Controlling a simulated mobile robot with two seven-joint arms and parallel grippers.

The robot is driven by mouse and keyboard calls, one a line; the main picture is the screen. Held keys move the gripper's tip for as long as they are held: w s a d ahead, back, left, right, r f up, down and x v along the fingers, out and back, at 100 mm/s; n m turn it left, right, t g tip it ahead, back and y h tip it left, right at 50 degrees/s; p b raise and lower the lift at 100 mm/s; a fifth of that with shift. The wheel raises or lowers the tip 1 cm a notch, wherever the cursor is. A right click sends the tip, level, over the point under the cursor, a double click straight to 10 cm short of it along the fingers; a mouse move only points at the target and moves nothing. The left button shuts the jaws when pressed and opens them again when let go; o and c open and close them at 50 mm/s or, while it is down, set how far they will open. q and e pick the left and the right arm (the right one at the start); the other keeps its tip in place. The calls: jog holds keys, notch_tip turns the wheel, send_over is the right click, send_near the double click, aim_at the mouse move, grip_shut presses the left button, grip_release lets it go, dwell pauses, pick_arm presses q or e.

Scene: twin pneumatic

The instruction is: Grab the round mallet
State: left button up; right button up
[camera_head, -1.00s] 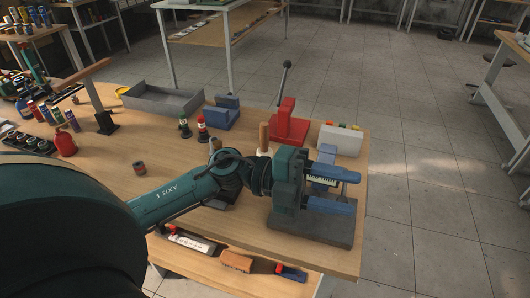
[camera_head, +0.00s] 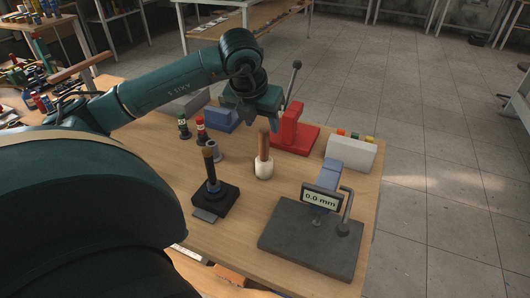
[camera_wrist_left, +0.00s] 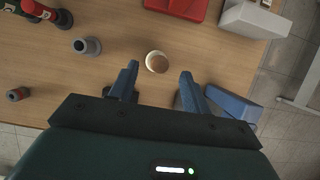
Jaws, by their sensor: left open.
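The round mallet (camera_head: 264,170) stands upright on the wooden table, its pale round head down and its brown wooden handle up. In the left wrist view the mallet (camera_wrist_left: 157,62) shows nearly end-on, close to the gap between my fingertips. My left gripper (camera_head: 261,118) is open and empty, its fingers pointing down. In the head view it is above and behind the mallet handle; I see no contact. My right gripper is not in view.
A red lever press (camera_head: 294,134) stands behind the mallet, and a white block with coloured knobs (camera_head: 350,153) to its right. A black post stand (camera_head: 215,196) is front left. A gauge reading 0.0 mm (camera_head: 321,197) sits on a dark plate (camera_head: 309,246) front right.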

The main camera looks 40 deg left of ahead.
aim_at(264, 130)
pick_arm(q)
jog(key=shift+p+x, duration=0.5)
jog(key=shift+x, duration=2.7)
jog(key=shift+d, duration=0.1)
jog(key=shift+c, duration=0.2)
grip_shut()
jog(key=shift+r, duration=0.1)
